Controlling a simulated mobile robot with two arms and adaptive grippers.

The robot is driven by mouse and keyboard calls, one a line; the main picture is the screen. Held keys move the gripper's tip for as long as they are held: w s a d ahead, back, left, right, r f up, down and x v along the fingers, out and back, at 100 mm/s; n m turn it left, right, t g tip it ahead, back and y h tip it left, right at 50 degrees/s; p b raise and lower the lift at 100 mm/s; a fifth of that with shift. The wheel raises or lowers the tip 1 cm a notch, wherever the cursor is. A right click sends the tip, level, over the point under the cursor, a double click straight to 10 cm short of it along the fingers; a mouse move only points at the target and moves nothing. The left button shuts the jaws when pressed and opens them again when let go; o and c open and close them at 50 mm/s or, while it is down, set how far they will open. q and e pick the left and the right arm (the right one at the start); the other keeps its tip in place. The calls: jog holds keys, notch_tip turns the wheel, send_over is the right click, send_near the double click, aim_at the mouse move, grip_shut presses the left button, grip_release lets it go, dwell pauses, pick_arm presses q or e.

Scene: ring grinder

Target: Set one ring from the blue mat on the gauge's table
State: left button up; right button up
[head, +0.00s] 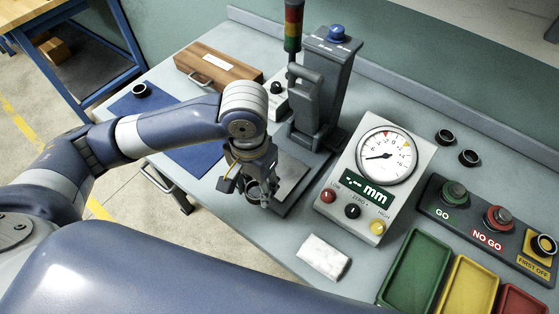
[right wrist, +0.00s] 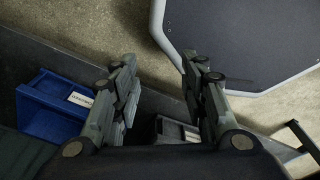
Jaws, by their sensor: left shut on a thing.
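My left gripper (head: 262,200) is shut on a dark metal ring (head: 253,194), partly hidden by the fingers. It holds the ring at the near left edge of the gauge's table (head: 290,178), a grey plate in front of the gauge column (head: 328,80). Whether the ring touches the plate I cannot tell. The blue mat (head: 190,158) lies to the left, partly behind my left arm, with another dark ring (head: 140,90) on its far end. My right gripper (right wrist: 160,62) shows only in the right wrist view, open and empty, away from the bench top.
A dial box (head: 375,180) stands right of the gauge, with a white cloth (head: 324,257) in front. Two rings (head: 444,137) (head: 468,157) lie at the back right. Green (head: 390,292), yellow and red trays line the front right. A wooden case (head: 218,65) is at the back.

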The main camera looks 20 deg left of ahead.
pick_arm(q)
jog(key=w, duration=0.4)
jog(key=shift+w+d+p, duration=0.3)
jog(key=shift+d+p, duration=0.05)
jog(key=shift+d, duration=0.05)
send_over(277, 171)
jog(key=shift+f+p, duration=0.4)
jog(key=shift+p, duration=0.05)
jog(key=shift+f, duration=0.1)
notch_tip(277, 171, down, 3)
jog(key=shift+p, duration=0.55)
jog(key=shift+f, duration=0.2)
jog(key=o, duration=1.1)
jog(key=shift+f, duration=0.1)
pick_arm(e)
jog(key=r, duration=0.1)
jog(key=d+r, duration=0.1)
jog(key=r, duration=0.1)
jog(key=shift+d, duration=0.3)
jog(key=shift+d, duration=0.1)
